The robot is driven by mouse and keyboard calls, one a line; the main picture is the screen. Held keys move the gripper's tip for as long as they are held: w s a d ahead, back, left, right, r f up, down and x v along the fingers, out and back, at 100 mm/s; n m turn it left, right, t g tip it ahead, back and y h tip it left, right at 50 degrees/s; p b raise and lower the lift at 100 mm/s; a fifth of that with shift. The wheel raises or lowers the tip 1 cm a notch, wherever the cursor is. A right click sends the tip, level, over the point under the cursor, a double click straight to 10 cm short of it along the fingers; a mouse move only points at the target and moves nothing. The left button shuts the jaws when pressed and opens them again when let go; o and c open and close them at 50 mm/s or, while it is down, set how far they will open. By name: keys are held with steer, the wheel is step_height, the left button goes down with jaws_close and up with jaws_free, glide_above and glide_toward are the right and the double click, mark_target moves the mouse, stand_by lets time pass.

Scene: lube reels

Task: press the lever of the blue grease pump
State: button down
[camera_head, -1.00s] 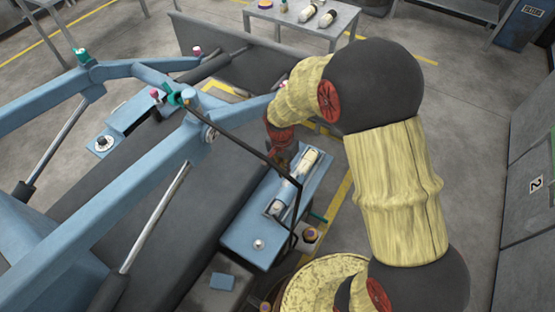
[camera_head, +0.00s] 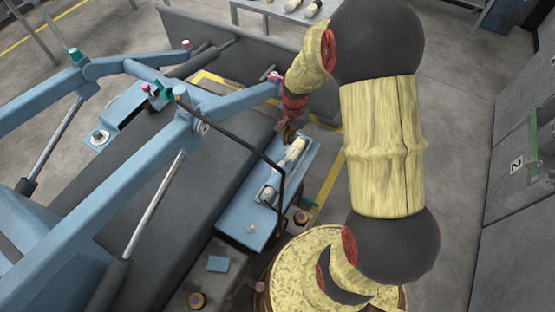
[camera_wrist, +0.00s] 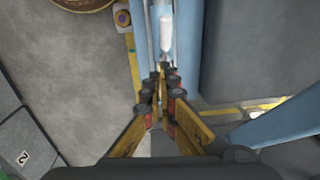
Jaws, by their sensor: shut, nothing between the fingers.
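In the head view a blue plate (camera_head: 240,222) beside the dark conveyor-like bed carries a white and grey cylindrical part (camera_head: 289,160), which seems to belong to the grease pump. I cannot tell for sure which part is the lever. My gripper (camera_head: 288,138) is at the far end of that part, small and partly dark, so contact is unclear. In the wrist view my gripper (camera_wrist: 161,72) is shut and empty, its fingertips just short of the white part (camera_wrist: 166,32) over the blue plate (camera_wrist: 186,30).
A thin black bar or hose (camera_head: 235,143) crosses in front of the plate. Blue frame arms (camera_head: 140,195) stand to the left. A grey cabinet (camera_head: 525,160) marked 2 is at the right. Open floor (camera_head: 455,130) lies between it and my arm.

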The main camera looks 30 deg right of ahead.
stand_by(0.4)
steer(key=b, duration=0.5)
glide_above(282, 165)
steer(key=f, duration=1.3)
steer(key=shift+s+f, duration=0.15)
steer(key=shift+s, duration=0.05)
